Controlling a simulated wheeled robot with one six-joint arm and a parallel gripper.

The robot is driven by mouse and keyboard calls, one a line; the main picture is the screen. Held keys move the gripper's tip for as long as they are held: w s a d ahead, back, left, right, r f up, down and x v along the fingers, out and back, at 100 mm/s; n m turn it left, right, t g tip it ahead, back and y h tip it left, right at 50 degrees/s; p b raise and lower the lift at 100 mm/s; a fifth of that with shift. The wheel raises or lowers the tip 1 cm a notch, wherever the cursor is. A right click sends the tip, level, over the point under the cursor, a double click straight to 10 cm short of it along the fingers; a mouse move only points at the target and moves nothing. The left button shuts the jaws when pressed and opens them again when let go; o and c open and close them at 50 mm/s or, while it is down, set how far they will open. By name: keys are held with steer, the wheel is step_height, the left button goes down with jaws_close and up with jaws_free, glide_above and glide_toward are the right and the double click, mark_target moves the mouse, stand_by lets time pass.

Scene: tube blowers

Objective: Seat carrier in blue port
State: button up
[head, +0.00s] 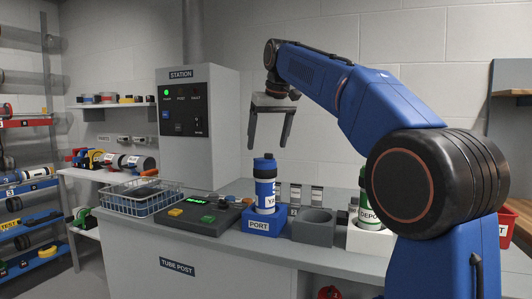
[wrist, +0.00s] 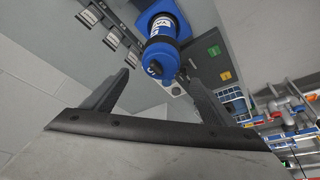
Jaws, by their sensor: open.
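The carrier (head: 265,190), blue with a white label and dark bands, stands upright in the blue port (head: 259,226), a block marked PORT. Its lower end is hidden inside the port, so I cannot tell how deep it sits. My gripper (head: 268,144) is open and empty, fingers pointing down, above the carrier and apart from it. In the wrist view the carrier (wrist: 164,45) shows end-on beyond the two spread fingers (wrist: 160,76), with nothing between them.
Right of the port are an empty grey holder (head: 313,229) and a white holder (head: 359,240) with a green-banded carrier (head: 369,215), partly behind my arm. Left are a button panel (head: 196,217) with a lit green READY display and a wire basket (head: 140,202). The station cabinet (head: 198,120) stands behind.

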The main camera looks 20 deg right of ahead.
steer(key=v, duration=0.7)
steer(key=s+d+f+m, duration=0.1)
steer(key=s+d+f, duration=0.2)
steer(key=s+f, duration=1.6)
steer(key=s+d+f, duration=0.3)
steer(key=s+f, duration=1.6)
steer(key=f, duration=0.8)
steer(key=shift+s+d+m+h, duration=0.15)
steer(key=shift+s+m+h, duration=0.15)
steer(key=shift+s+m, duration=0.1)
